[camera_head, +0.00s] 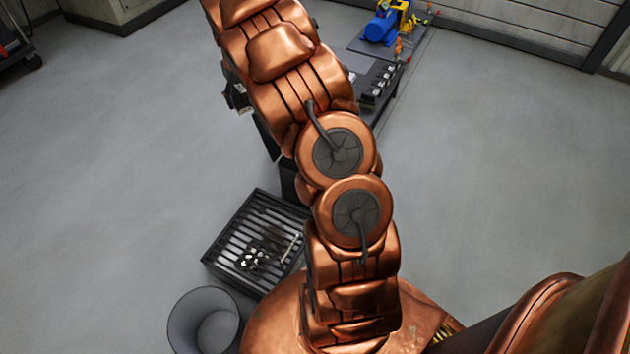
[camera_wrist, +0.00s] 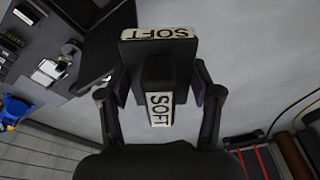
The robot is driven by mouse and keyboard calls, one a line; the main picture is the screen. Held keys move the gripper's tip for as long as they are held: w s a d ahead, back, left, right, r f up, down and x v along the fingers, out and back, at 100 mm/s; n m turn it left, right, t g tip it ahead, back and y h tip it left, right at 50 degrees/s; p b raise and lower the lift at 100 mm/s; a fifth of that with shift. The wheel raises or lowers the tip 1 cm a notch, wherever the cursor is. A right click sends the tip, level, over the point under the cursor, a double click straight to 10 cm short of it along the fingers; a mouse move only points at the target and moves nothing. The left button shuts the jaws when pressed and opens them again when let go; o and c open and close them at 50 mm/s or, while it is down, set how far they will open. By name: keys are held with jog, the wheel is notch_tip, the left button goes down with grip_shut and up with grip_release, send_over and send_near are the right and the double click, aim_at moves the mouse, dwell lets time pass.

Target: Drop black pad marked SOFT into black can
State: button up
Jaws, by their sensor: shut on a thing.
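The black pad (camera_wrist: 158,52) shows in the wrist view, with white labels reading SOFT on its top edge and its near face. My gripper (camera_wrist: 162,84) is shut on it, one finger at each side, and holds it above the grey floor. The black can (camera_head: 205,322) stands on the floor at the bottom left of the head view, with its open top facing up. I see no pad inside it. In the head view my arm crosses the middle, and I cannot make out the pad there.
A dark slatted rack (camera_head: 232,262) with small metal parts lies on the floor beside the can. A bench (camera_head: 392,98) with dark items stands behind my arm. A blue motor (camera_head: 382,27) is at the back. Open floor lies left and right.

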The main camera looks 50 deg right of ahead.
jog(key=s+d+f+m+b, duration=0.1)
jog(key=s+d+f+b, duration=0.1)
jog(key=d+f+b, duration=0.2)
jog(key=s+d+f+m+b, duration=0.1)
jog(key=s+d+f+b, duration=0.2)
jog(key=d+f, duration=0.8)
jog(key=s+d+f+m+b, duration=0.1)
jog(key=s+d+f+b, duration=0.2)
jog(key=f, duration=1.2)
jog(key=d+b, duration=0.3)
jog(key=d, duration=0.1)
jog(key=shift+s+d+f, duration=0.15)
jog(key=shift+s+d, duration=0.05)
jog(key=shift+d, duration=0.2)
jog(key=o, duration=1.3)
jog(key=r, duration=0.4)
jog(key=s+r, duration=0.1)
jog(key=r, duration=0.3)
jog(key=a+r, duration=0.1)
jog(key=r, duration=0.2)
jog(key=shift+s+r, duration=0.3)
jog(key=shift+r, duration=0.1)
